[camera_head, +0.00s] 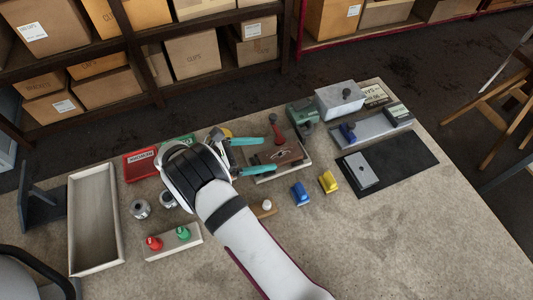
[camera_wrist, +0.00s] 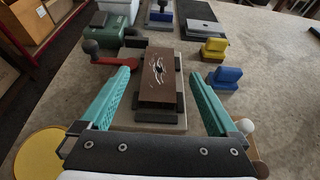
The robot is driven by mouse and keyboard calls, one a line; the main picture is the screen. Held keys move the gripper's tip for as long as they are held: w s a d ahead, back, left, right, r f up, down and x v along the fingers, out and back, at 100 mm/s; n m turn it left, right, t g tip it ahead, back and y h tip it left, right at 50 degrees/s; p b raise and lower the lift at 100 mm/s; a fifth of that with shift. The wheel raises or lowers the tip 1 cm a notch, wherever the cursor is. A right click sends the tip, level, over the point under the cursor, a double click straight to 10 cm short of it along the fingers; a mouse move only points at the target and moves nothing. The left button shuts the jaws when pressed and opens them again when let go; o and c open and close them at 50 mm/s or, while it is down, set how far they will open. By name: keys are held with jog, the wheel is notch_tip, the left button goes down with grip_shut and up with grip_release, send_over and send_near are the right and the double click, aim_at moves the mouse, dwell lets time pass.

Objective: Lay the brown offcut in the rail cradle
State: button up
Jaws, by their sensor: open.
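The brown offcut (camera_wrist: 161,80), a flat dark-brown block with pale marks on its top, lies on dark supports over a pale base plate (camera_wrist: 182,124). It also shows in the head view (camera_head: 284,156). My gripper (camera_wrist: 160,74) is open, with one teal finger on each side of the offcut and a visible gap on both sides. In the head view my gripper (camera_head: 267,155) reaches over the base plate from the left. A red lever with a dark knob (camera_wrist: 91,47) stands left of the offcut. I cannot tell for certain which fixture is the rail cradle.
A blue block (camera_head: 300,194) and a yellow block (camera_head: 328,182) stand right of the base plate. A grey fixture (camera_head: 378,128) and a black mat (camera_head: 408,166) lie farther right. The front right is clear.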

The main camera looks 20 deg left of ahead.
jog(key=v, duration=1)
jog(key=d+r+m+g+y, duration=0.1)
jog(key=d+r+m+g, duration=0.3)
jog(key=d, duration=0.4)
jog(key=w+d+r+m+g, duration=0.1)
jog(key=d+r+m+g, duration=0.3)
jog(key=d, duration=0.3)
jog(key=d+r+m+g+y, duration=0.1)
jog(key=d+r+m+g, duration=0.1)
jog(key=d+r+m, duration=0.5)
jog(key=s+d+m+y, duration=0.4)
jog(key=s+d+m, duration=0.1)
jog(key=s+m, duration=0.3)
jog(key=s+d+f+m+y, duration=0.1)
jog(key=s+d+m+y, duration=0.4)
jog(key=s+m, duration=0.3)
jog(key=shift+s+f+m, duration=0.25)
jog(key=shift+f+m, duration=0.05)
jog(key=shift+m, duration=0.5)
